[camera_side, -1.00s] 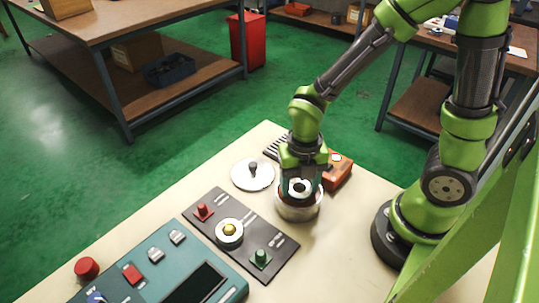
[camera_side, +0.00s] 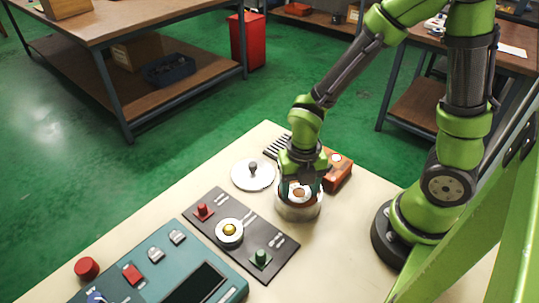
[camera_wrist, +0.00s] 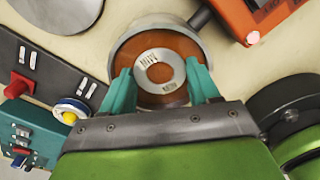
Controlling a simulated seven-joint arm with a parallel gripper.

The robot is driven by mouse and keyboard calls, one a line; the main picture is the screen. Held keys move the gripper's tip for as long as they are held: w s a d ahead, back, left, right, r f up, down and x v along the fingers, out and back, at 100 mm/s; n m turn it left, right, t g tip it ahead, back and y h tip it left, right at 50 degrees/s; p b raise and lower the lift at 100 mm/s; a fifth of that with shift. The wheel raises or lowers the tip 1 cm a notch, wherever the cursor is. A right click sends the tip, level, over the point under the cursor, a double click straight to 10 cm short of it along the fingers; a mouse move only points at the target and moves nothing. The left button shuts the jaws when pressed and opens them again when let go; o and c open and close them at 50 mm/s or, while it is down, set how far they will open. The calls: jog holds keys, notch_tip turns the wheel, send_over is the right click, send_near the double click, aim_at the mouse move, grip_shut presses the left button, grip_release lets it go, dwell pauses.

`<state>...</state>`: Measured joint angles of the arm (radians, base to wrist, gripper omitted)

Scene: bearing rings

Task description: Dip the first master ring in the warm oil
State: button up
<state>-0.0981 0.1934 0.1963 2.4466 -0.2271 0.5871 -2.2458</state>
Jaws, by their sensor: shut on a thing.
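The metal pot of orange-brown oil (camera_side: 299,212) stands on the bench; it also shows in the wrist view (camera_wrist: 118,48). The pale steel ring with dark markings (camera_wrist: 180,68) is inside the pot's rim, lying flat at the oil's level, with orange oil showing through its hole and around it. Whether the oil covers its top face is hard to tell. My gripper (camera_side: 300,188) points down into the pot. In the wrist view its teal fingers (camera_wrist: 162,88) are shut on the ring from both sides. The ring is mostly hidden in the side view.
A silver disc with a knob (camera_side: 253,176) lies left of the pot. An orange device (camera_side: 338,171) stands close behind it on the right. A dark panel (camera_side: 238,252) carries red and green pegs and a white round piece with a yellow centre. A teal console (camera_side: 165,262) is at front left.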

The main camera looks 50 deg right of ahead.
jog(key=shift+f, duration=0.7)
dwell(0.8)
jog(key=shift+r, duration=0.1)
dwell(2.6)
jog(key=shift+r, duration=3)
jog(key=shift+r, duration=0.1)
jog(key=shift+r, duration=0.9)
